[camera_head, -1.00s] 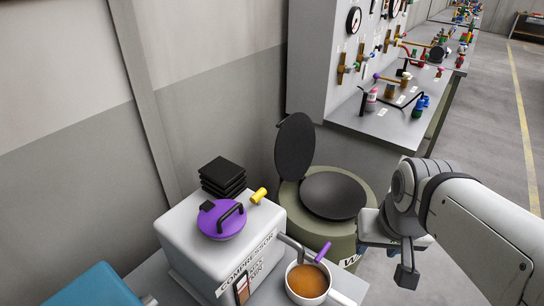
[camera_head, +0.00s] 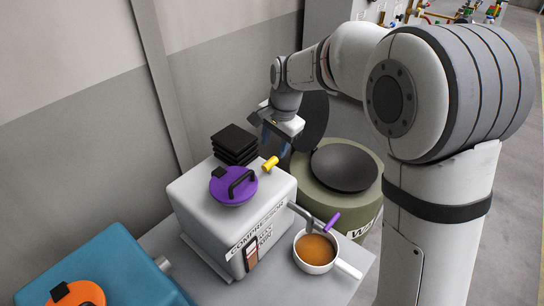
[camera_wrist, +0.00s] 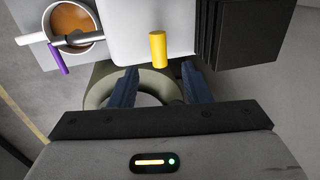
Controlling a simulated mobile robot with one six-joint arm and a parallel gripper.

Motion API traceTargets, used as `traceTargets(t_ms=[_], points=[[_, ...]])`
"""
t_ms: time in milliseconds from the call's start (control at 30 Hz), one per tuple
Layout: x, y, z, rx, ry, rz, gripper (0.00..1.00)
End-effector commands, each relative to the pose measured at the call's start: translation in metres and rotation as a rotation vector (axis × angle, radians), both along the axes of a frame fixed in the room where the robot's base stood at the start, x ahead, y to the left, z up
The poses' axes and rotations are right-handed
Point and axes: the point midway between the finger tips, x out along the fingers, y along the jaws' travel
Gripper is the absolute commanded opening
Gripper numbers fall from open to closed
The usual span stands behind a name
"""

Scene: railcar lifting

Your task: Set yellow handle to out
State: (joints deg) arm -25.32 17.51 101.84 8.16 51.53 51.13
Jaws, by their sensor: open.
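The yellow handle (camera_head: 270,164) is a short cylinder sticking out at the back right edge of the white compressor box (camera_head: 190,203). It also shows in the wrist view (camera_wrist: 158,49), upright in the picture, in line with the gap between my fingers. My gripper (camera_head: 275,138) is above and just behind the handle in the head view. In the wrist view my gripper (camera_wrist: 159,75) is open, one blue finger on each side of the handle's line. The handle looks free of the fingers; the exact depth between them is hard to judge.
A pot with brown liquid (camera_head: 315,250) stands under a spout with a purple handle (camera_head: 332,219). A blue box (camera_head: 105,265) is at left.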

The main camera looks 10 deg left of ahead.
Motion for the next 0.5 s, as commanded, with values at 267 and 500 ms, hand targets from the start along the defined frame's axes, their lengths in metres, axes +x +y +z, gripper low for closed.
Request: traceTargets(t_ms=[267,500], points=[[0.003,0.006,-0.044,-0.003,0.004,0.001,0.43],[0.006,0.010,-0.065,-0.002,0.002,0.001,0.43]])
